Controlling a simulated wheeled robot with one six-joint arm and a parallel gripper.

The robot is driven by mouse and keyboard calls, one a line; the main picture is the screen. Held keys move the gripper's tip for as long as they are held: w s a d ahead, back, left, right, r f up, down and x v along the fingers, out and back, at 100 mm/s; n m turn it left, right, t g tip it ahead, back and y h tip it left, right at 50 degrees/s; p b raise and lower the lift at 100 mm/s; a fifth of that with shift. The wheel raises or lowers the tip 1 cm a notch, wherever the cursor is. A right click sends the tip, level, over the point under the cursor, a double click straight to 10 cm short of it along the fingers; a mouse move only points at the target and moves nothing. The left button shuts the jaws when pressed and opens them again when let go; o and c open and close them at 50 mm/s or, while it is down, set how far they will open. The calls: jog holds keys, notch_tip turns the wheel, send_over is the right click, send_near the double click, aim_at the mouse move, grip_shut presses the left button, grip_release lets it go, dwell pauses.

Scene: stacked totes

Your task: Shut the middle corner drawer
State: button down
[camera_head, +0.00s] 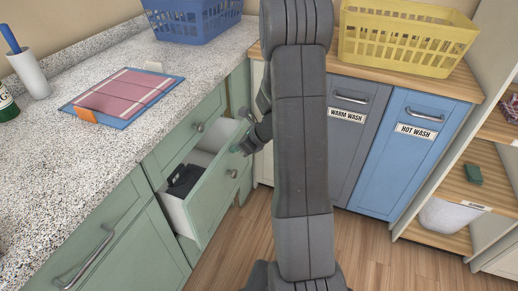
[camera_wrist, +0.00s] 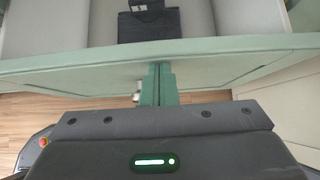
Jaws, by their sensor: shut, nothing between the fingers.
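The open drawer (camera_head: 216,191) has a sage-green front and a white inside, and stands pulled out from the left counter at the corner. A dark folded item (camera_head: 185,181) lies in it. In the wrist view the drawer front's top edge (camera_wrist: 235,55) runs across the picture, with the dark item (camera_wrist: 148,24) behind it. My gripper (camera_head: 241,149) is by the far upper part of the drawer front, on its outer side. In the wrist view its green fingers (camera_wrist: 158,72) are shut together, right at the front; I cannot tell whether they touch. The handle is partly hidden in the wrist view.
A closed drawer (camera_head: 192,131) sits above the open one, under the speckled counter (camera_head: 105,135). Grey (camera_head: 354,135) and blue (camera_head: 405,150) wash cabinets stand to the right. Wooden floor (camera_head: 240,240) is clear in front. My arm hides part of the corner.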

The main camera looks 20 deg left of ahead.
jog(key=a+p, duration=0.3)
jog(key=a, duration=0.8)
jog(key=shift+w, duration=0.2)
jog(key=shift+a+r, duration=0.1)
jog(key=shift+r, duration=0.1)
jog(key=d+r, duration=0.6)
jog(key=d, duration=0.5)
jog(key=shift+s+d+r+p, duration=0.2)
jog(key=shift+d+r+p, duration=0.15)
